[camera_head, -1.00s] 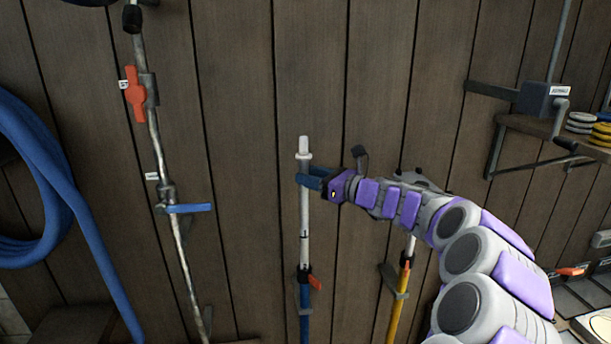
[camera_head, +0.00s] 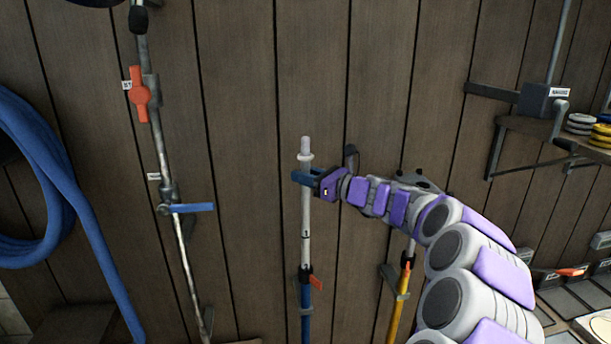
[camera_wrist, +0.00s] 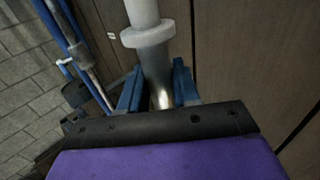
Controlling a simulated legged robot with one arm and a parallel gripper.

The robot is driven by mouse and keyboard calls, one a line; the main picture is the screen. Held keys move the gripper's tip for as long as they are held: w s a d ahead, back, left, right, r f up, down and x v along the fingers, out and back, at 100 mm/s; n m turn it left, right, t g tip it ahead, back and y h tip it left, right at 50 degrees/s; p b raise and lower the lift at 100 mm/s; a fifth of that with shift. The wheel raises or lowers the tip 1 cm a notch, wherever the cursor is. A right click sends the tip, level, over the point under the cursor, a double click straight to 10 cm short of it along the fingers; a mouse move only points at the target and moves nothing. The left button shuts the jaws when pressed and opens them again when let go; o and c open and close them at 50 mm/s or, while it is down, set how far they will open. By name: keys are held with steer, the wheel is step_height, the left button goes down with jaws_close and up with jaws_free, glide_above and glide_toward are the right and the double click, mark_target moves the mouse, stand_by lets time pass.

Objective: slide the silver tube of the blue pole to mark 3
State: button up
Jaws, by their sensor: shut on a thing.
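The blue pole (camera_head: 306,325) stands upright against the wooden wall, with its silver tube (camera_head: 306,215) rising out of it to a white tip. A dark mark that looks like a 1 shows on the tube above the red clamp lever (camera_head: 315,283). My gripper (camera_head: 304,178) is shut on the silver tube just below its white collar. In the wrist view the blue fingers (camera_wrist: 158,92) stand on both sides of the tube (camera_wrist: 155,62), under the collar (camera_wrist: 148,33).
A yellow pole (camera_head: 398,310) with a red lever stands to the right, behind my arm. Pipes with a red valve handle (camera_head: 139,94) and a blue lever (camera_head: 192,208) run on the left, beside a blue hose (camera_head: 75,215). A shelf (camera_head: 540,130) is at right.

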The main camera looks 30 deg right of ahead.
mark_target(306, 137)
steer(key=shift+r, duration=0.1)
jaws_close()
steer(key=shift+r, duration=0.1)
step_height(306, 137, up, 12)
steer(key=p, duration=1.3)
steer(key=o, duration=0.5)
jaws_free()
steer(key=o, duration=0.3)
steer(key=shift+w+d+f, duration=0.1)
steer(key=shift+w+f, duration=0.1)
steer(key=shift+s, duration=0.1)
steer(key=shift+s, duration=0.1)
